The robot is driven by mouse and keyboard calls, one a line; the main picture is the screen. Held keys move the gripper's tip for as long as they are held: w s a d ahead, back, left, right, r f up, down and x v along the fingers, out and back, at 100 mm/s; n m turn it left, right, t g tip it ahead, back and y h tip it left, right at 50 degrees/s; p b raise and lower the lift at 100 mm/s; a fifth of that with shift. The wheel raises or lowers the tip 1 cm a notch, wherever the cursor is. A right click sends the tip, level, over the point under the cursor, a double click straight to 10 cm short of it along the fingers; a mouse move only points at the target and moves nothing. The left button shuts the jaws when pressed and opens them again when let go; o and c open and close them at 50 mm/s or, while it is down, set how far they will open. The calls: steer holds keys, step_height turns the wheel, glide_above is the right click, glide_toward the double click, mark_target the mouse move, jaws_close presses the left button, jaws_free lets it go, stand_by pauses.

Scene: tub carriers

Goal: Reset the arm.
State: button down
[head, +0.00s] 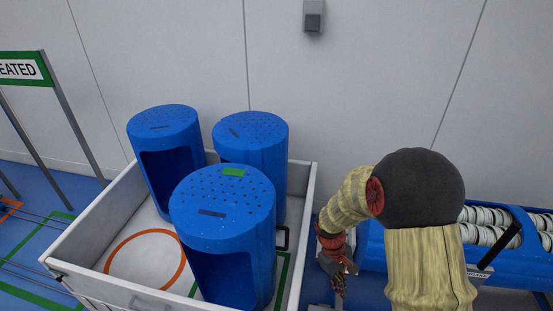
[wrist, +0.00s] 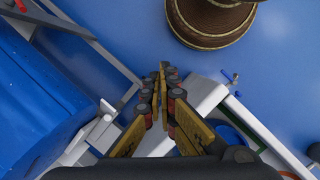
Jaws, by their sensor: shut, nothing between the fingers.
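My gripper (head: 338,284) hangs low at the end of my bent arm, between the white-walled carrier and the blue rack in the head view. In the wrist view my gripper (wrist: 163,72) has its fingers drawn together, with nothing held between them. The wrist view looks down past the fingers to pale edges and a blue floor. My arm's sleeve hides part of the rack behind it.
A white-walled carrier (head: 95,216) holds three blue perforated tubs: left (head: 165,118), back (head: 268,150) and front (head: 222,210). A blue rack (head: 372,247) with pale ringed rolls stands right. A green-edged sign (head: 22,68) stands far left.

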steer(key=s+r+m+t+y, duration=0.1)
steer(key=s+r, duration=0.4)
steer(key=r, duration=0.6)
steer(key=s+a+r+m+t, duration=0.1)
steer(key=s+r+m+t, duration=0.2)
steer(key=r, duration=0.7)
steer(key=s+r+m+t+y, duration=0.1)
steer(key=s+r+m+t, duration=0.1)
steer(key=s+r+t, duration=0.2)
steer(key=s+r, duration=0.3)
steer(key=r, duration=0.4)
steer(key=shift+s+a+r+y, duration=0.2)
steer(key=shift+s+r+y, duration=0.1)
steer(key=shift+r, duration=0.05)
steer(key=shift+d, duration=0.1)
